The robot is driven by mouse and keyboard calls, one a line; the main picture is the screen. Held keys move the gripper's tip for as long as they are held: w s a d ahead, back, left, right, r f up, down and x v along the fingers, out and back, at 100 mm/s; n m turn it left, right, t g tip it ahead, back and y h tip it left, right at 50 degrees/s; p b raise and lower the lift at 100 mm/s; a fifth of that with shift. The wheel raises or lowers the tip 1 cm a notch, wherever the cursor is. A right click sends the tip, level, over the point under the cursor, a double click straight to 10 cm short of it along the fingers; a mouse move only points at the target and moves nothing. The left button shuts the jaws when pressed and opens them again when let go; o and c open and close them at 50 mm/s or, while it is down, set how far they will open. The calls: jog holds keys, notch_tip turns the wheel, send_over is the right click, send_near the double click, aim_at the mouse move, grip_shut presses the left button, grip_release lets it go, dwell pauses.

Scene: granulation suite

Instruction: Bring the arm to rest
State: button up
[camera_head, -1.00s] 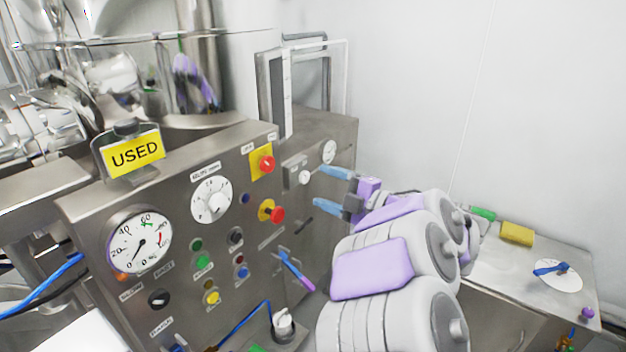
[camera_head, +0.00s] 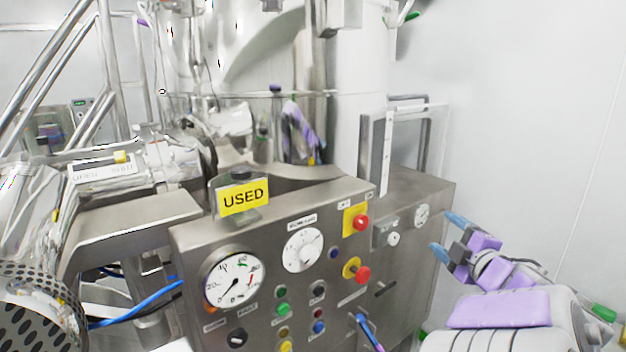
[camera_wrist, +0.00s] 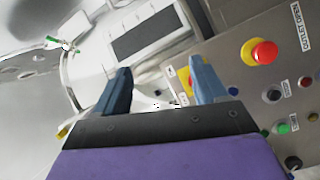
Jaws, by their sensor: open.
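My gripper (camera_head: 449,237) is at the right of the head view, its two blue fingers apart with nothing between them. It is in front of the right end of the steel control panel (camera_head: 384,292), apart from it as far as I can tell. My white and purple arm reaches in from the lower right. In the wrist view my gripper (camera_wrist: 160,88) shows both blue fingers spread and empty, with the panel's red button (camera_wrist: 264,53) to the right.
The panel carries a pressure gauge (camera_head: 234,281), a white dial (camera_head: 302,250) and several buttons. A yellow USED sign (camera_head: 243,197) stands on top. A clear-fronted frame (camera_head: 376,150) rises behind the panel. Blue hoses (camera_head: 140,303) run at the lower left. The white wall (camera_head: 540,110) at right is bare.

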jog(key=s+d+f+m+g+h, duration=0.2)
jog(key=s+f+m+g+h, duration=0.1)
jog(key=s+m+g+h, duration=0.25)
jog(key=s+d+f+m+g+h, duration=0.25)
jog(key=s+m+h, duration=0.25)
jog(key=s+m, duration=0.3)
jog(key=s+a+f+m+g+y, duration=0.1)
jog(key=s+a+f+g+y, duration=0.1)
jog(key=s+a, duration=0.4)
jog(key=s+a+f+m+g+y, duration=0.1)
jog(key=s+a+f+g, duration=0.4)
jog(key=s, duration=0.8)
jog(key=s+a+f+m+g+y, duration=0.1)
jog(key=s+a+f+g+y, duration=0.3)
jog(key=s+a, duration=0.5)
notch_tip(320, 180, down, 3)
jog(key=shift+s+r, duration=0.1)
jog(key=shift+s, duration=0.05)
jog(key=shift+c, duration=0.4)
